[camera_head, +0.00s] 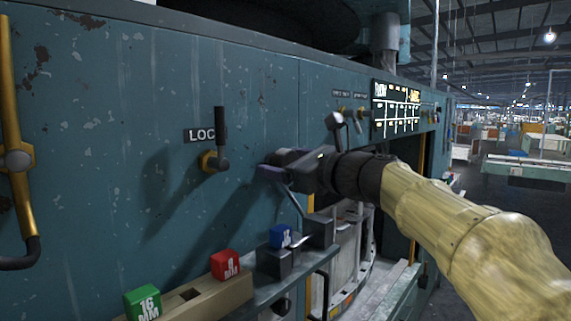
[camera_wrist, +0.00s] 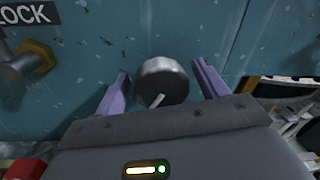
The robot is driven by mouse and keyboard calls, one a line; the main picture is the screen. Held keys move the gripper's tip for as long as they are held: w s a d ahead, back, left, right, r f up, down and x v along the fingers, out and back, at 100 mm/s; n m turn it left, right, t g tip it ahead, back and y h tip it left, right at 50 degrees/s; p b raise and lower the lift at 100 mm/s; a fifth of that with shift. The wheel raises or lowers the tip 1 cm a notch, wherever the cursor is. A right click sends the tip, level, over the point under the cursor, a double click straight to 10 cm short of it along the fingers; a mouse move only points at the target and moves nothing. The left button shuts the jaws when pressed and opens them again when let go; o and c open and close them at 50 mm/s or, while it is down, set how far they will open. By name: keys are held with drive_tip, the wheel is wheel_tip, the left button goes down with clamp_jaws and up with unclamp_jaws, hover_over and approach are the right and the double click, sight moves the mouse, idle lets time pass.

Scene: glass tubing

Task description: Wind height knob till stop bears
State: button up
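The height knob, a round grey metal knob with a pale pointer mark (camera_wrist: 163,80), stands out from the teal machine panel in the wrist view. My gripper (camera_wrist: 160,88) is open, with one purple finger to the left of the knob and one to the right. Gaps show between both fingers and the knob. In the head view my gripper (camera_head: 272,165) is close to the panel, right of the lock lever, and the knob is largely hidden there by the gripper. The stop cannot be made out in either view.
A lock lever (camera_head: 220,140) with a black handle juts out left of my gripper. Below are a green block (camera_head: 142,302), a red block (camera_head: 225,264) and a blue block (camera_head: 280,236) on a ledge. An opening in the machine lies to the right.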

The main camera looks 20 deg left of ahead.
idle(0.3)
drive_tip(key=b+v, duration=0.6)
drive_tip(key=v, duration=1.1)
drive_tip(key=shift+d, duration=0.2)
drive_tip(key=w+d+f+n+g+h, duration=0.1)
drive_tip(key=w+d+f+n+h, duration=0.25)
drive_tip(key=f, duration=1.15)
drive_tip(key=d+f+n+g+h, duration=0.15)
drive_tip(key=d+f+h, duration=0.35)
drive_tip(key=f, duration=1)
drive_tip(key=s+d+f+n+g+h, duration=0.1)
drive_tip(key=s+d+f+n+h, duration=0.1)
drive_tip(key=s+f+n, duration=0.3)
drive_tip(key=s+d+f+n+g+h, duration=0.1)
drive_tip(key=s+d+f+n+h, duration=0.2)
drive_tip(key=f, duration=0.8)
drive_tip(key=s+d+f+n+g+h, duration=0.1)
drive_tip(key=s+d+f+n+h, duration=0.1)
drive_tip(key=s+d+f+n, duration=0.2)
drive_tip(key=s+f+n, duration=0.3)
drive_tip(key=f, duration=0.1)
drive_tip(key=shift+s+d, duration=0.25)
drive_tip(key=shift+d, duration=0.15)
